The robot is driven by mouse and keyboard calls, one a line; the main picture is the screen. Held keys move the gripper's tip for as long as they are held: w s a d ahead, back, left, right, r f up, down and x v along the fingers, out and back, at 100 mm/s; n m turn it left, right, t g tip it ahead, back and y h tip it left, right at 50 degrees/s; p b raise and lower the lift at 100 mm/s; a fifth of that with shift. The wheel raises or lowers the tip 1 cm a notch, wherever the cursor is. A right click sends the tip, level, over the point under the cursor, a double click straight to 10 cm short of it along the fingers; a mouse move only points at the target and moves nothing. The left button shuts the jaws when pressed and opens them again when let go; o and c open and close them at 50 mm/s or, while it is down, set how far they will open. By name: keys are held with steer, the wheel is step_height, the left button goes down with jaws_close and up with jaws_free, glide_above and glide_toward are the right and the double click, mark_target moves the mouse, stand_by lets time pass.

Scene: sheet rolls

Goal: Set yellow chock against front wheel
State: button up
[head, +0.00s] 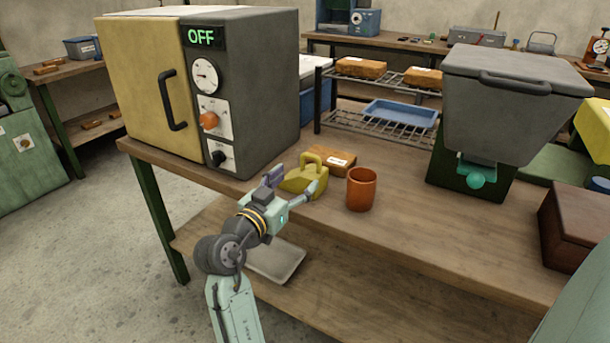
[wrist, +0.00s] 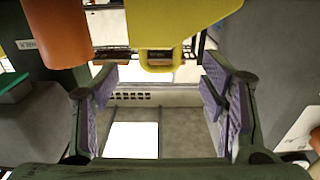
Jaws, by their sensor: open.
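The yellow chock (head: 309,177), a block with a loop handle, stands on the wooden bench in front of the oven-like cabinet. In the wrist view the chock (wrist: 175,22) fills the top middle, its handle pointing down into the picture. My gripper (head: 296,181) is open at the chock, with a finger showing on either side of it in the head view. In the wrist view my gripper (wrist: 158,90) has its purple pads apart, with the chock just beyond them and nothing clasped. I cannot make out a wheel in either view.
An orange cup (head: 361,189) stands close right of the chock. A brown labelled block (head: 332,161) lies behind it. The grey and yellow cabinet (head: 250,110) reading OFF is left. A grey hopper (head: 505,105) and dark red box (head: 572,228) stand right.

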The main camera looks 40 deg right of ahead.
steer(key=shift+b+v, duration=0.3)
steer(key=shift+v, duration=2.05)
